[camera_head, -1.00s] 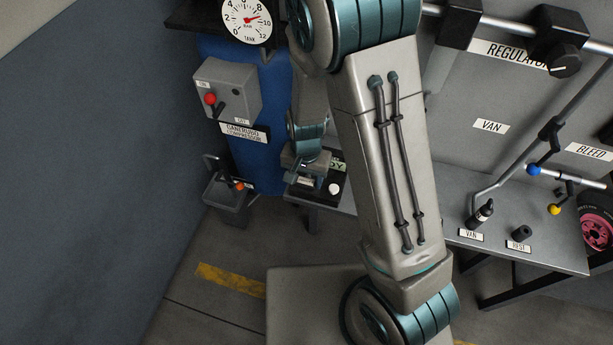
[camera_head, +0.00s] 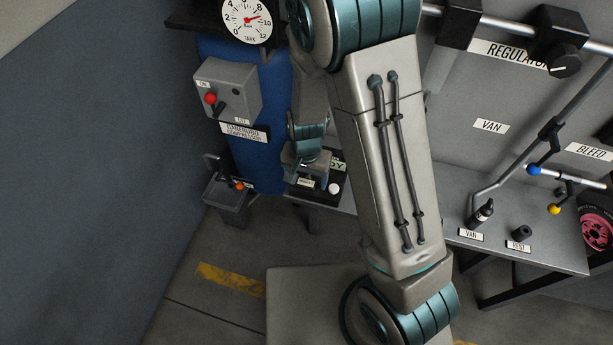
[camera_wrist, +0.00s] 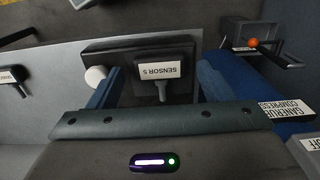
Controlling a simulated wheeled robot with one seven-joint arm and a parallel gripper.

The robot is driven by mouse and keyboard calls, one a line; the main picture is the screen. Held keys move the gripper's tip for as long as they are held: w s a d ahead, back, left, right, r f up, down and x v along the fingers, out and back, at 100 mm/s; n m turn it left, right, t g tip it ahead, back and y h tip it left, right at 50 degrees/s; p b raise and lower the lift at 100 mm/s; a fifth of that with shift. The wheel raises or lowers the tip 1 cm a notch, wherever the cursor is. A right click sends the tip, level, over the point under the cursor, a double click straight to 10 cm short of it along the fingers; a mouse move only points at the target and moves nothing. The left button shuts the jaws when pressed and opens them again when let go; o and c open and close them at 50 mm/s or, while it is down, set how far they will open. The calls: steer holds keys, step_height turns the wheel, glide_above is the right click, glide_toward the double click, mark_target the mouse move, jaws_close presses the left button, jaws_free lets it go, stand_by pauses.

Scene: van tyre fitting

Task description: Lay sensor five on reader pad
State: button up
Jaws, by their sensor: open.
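In the wrist view, sensor five (camera_wrist: 157,70) is a dark block with a white SENSOR 5 label and a short stem pointing toward my gripper. It lies on the dark reader pad (camera_wrist: 98,52), which has a white round knob (camera_wrist: 95,75) at its left end. My gripper (camera_wrist: 158,88) is open, with one blue finger on each side of the sensor and visible gaps between. In the head view, my gripper (camera_head: 306,165) is just above the pad at the bench's left end. There it hides most of the sensor.
A grey bin-like holder (camera_head: 228,202) with an orange ball hangs left of the pad, by the blue compressor (camera_head: 262,170). A grey control box (camera_head: 228,88) with a red knob is above. The bench (camera_head: 545,258) to the right carries a VAN-labelled valve (camera_head: 481,213).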

mark_target(307, 182)
step_height(307, 182, up, 12)
steer(key=s+d+r+n+t, duration=0.3)
steer(key=s+d+r+n, duration=0.1)
steer(key=s+d+r, duration=0.7)
steer(key=shift+s+d+r, duration=0.2)
steer(key=shift+d+r, duration=0.55)
steer(key=shift+r, duration=0.2)
